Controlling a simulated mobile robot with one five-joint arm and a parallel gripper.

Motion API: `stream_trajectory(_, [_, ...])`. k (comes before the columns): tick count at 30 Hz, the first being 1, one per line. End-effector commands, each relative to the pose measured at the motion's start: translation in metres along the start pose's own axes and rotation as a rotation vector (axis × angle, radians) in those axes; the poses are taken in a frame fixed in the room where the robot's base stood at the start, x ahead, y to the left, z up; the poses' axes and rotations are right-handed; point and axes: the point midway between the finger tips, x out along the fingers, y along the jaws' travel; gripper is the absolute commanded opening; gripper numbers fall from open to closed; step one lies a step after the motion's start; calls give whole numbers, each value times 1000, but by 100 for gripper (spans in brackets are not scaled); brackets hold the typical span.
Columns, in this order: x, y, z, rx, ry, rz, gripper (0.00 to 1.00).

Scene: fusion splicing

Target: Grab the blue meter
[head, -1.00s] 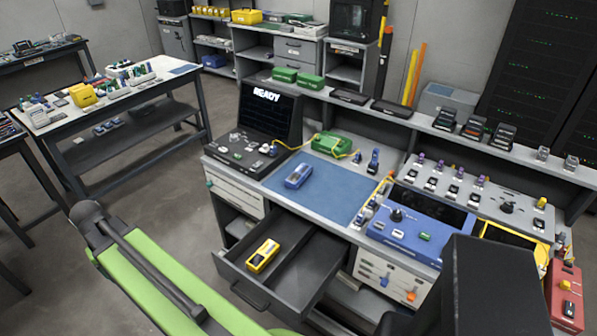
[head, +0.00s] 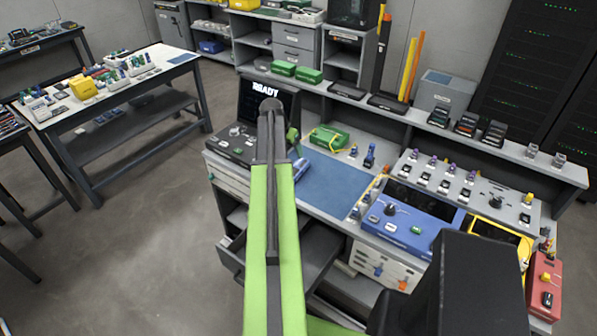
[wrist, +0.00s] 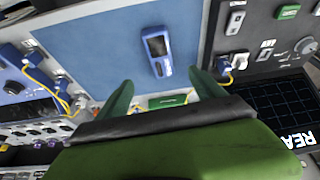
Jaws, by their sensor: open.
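The blue meter (wrist: 157,50) lies on the blue mat (wrist: 90,42) in the wrist view, with its grey screen showing. It sits just beyond and between my two green fingertips. My gripper (wrist: 160,77) is open and empty, with the fingers apart on either side of the meter's near end. In the head view my arm covers most of the meter, and only a small blue part (head: 297,168) shows beside it. I cannot tell how high the gripper is above the mat.
A black READY console (head: 232,146) stands left of the mat, and a green case (head: 328,138) with yellow cable behind it. A blue device (head: 408,222) stands to the right. An open drawer (head: 318,262) lies below my arm. The mat's right part is clear.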

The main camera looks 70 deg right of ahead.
Motion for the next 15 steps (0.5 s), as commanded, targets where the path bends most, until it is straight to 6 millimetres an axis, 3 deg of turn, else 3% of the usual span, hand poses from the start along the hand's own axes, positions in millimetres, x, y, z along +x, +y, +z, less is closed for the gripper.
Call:
stream_trajectory(1, [20, -1, 3, 0, 0, 0, 78])
stream_trajectory(9, [82, -1, 4, 0, 0, 0, 78])
stream_trajectory(12, [102, -1, 4, -1, 0, 0, 78])
stream_trajectory(15, [109, -1, 2, -2, 0, 0, 78])
